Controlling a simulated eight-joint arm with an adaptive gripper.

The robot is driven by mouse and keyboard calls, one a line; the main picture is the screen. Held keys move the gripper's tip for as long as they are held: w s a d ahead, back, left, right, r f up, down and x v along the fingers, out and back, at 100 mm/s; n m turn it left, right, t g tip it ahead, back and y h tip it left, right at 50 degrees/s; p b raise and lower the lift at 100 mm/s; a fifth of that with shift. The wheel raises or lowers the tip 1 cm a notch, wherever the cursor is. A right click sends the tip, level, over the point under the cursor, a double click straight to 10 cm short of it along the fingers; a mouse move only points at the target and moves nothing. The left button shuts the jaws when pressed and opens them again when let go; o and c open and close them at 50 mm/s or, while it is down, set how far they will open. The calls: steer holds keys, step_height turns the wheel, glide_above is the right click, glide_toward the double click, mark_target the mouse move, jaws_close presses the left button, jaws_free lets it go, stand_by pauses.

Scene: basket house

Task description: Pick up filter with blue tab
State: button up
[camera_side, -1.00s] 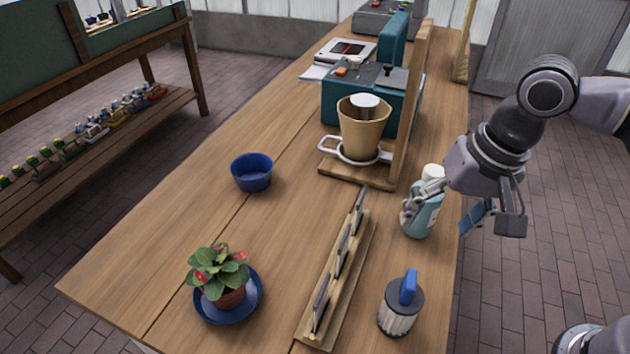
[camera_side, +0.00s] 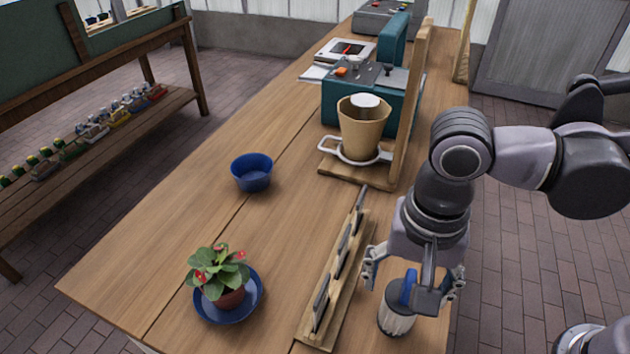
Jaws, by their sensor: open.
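The filter (camera_side: 397,322) is a short pale ribbed cylinder with a dark grey cap and an upright blue tab (camera_side: 409,287). It stands upright near the front right of the table. My gripper (camera_side: 412,280) is open and points down over the filter, with one finger to the left of the tab and one to the right. Part of my gripper hides the right side of the cap. I cannot tell whether any finger touches the filter.
A wooden rack (camera_side: 340,285) with dark upright plates stands just left of the filter. A potted plant on a blue saucer (camera_side: 253,303) and a blue bowl (camera_side: 252,172) are further left. A tan cup (camera_side: 363,128) on a wooden stand is behind. The table's right edge is close.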

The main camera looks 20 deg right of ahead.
mark_target(401, 304)
steer(key=shift+s+d+f, duration=0.1)
steer(key=shift+f, duration=2.6)
steer(key=c, duration=1.3)
